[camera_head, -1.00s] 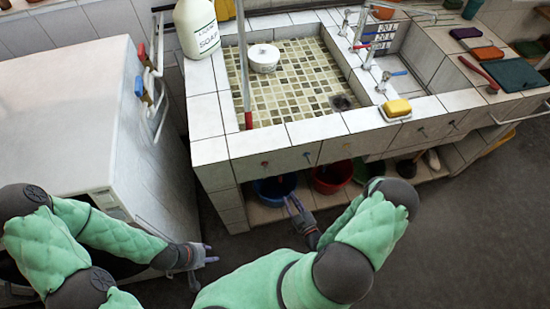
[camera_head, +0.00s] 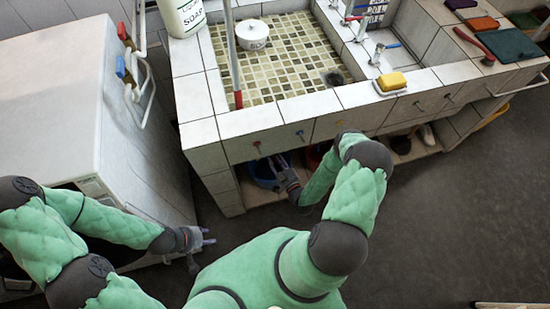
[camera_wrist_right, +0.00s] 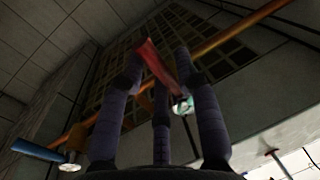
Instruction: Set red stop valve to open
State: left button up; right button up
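A red valve lever (camera_wrist_right: 156,62) shows in the right wrist view, beside an orange-brown pipe (camera_wrist_right: 235,28). My right gripper (camera_wrist_right: 160,66) has its fingers spread around the lever; a gap shows, and I cannot tell whether any finger touches it. In the head view my right gripper (camera_head: 287,178) is at the sink's front opening, partly hidden by my arm. My left gripper (camera_head: 210,237) is open and empty beside the white appliance.
A blue lever (camera_wrist_right: 38,150) is at the left in the wrist view. A blue bucket (camera_head: 262,174) and a red bucket (camera_head: 313,154) stand under the tiled sink (camera_head: 205,132). The white appliance (camera_head: 60,95) stands at left. The floor at right is clear.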

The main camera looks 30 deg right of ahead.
jog(key=shift+w, duration=0.35)
grip_shut()
